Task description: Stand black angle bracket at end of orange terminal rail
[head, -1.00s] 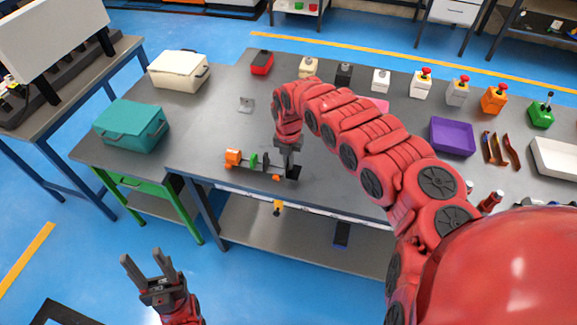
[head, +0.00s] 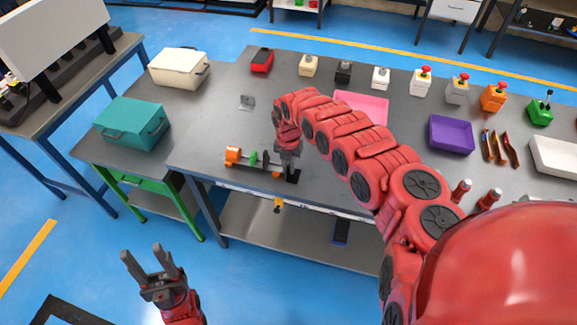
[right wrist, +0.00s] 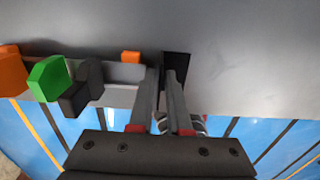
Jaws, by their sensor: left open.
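The orange terminal rail (head: 243,165) lies near the front edge of the workbench, with orange, green and black blocks on it. It also shows in the right wrist view (right wrist: 120,73). The black angle bracket (head: 293,177) is at the rail's right end, with its flat foot (right wrist: 177,66) low over or on the bench; I cannot tell if it touches. My right gripper (head: 289,165) points down, its fingers (right wrist: 162,75) close together on the bracket, hiding its upright part. My left gripper (head: 149,262) is open and empty, off the bench.
A small grey bracket (head: 246,102) lies behind the rail. A pink tray (head: 362,100) and a purple tray (head: 451,134) stand to the right. Several button boxes line the back. A teal case (head: 131,124) stands on the left table. The bench right of the bracket is clear.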

